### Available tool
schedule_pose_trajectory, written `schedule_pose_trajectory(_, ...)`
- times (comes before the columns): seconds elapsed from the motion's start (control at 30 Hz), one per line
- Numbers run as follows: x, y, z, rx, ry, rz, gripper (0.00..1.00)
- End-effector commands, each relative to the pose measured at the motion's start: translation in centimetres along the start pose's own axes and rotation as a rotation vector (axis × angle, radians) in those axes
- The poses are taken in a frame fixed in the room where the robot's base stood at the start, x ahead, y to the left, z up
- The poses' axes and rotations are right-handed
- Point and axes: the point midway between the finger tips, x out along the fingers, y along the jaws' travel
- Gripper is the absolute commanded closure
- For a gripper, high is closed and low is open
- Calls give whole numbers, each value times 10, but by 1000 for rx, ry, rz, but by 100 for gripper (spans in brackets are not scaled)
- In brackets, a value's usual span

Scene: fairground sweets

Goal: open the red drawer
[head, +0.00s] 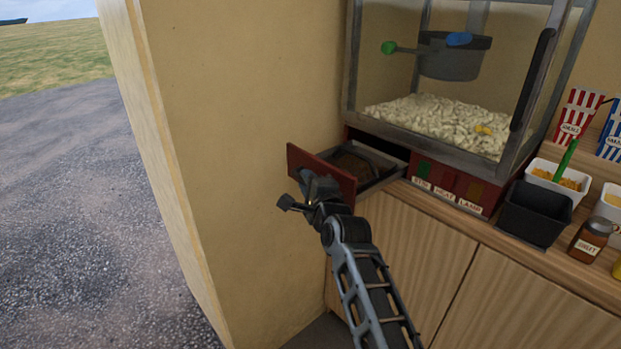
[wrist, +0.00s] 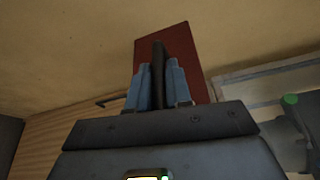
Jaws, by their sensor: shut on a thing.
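The red drawer (head: 340,178) is under the popcorn machine's glass case and is pulled out, with a gap between its red front and the machine. Its dark inside (head: 355,164) shows from above, with something brown in it. My gripper (head: 318,186) is at the outer face of the drawer front and covers the handle in the head view. In the wrist view the gripper's blue fingers (wrist: 158,86) are closed on the dark handle (wrist: 158,62), in front of the red drawer front (wrist: 188,52).
The popcorn machine (head: 440,147) stands on a wooden counter (head: 405,215). A black bin (head: 537,212), a white tub (head: 545,178) and a jar (head: 590,240) stand at the right. A tan wall (head: 225,120) rises close to the left of the drawer.

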Motion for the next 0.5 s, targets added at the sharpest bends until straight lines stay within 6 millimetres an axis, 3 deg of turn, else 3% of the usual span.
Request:
schedule_pose_trajectory(0.37,0,2,0,1,1,2,100)
schedule_pose_trajectory(0.4,0,2,0,1,1,2,77)
schedule_pose_trajectory(0.5,0,1,0,1,1,1,68)
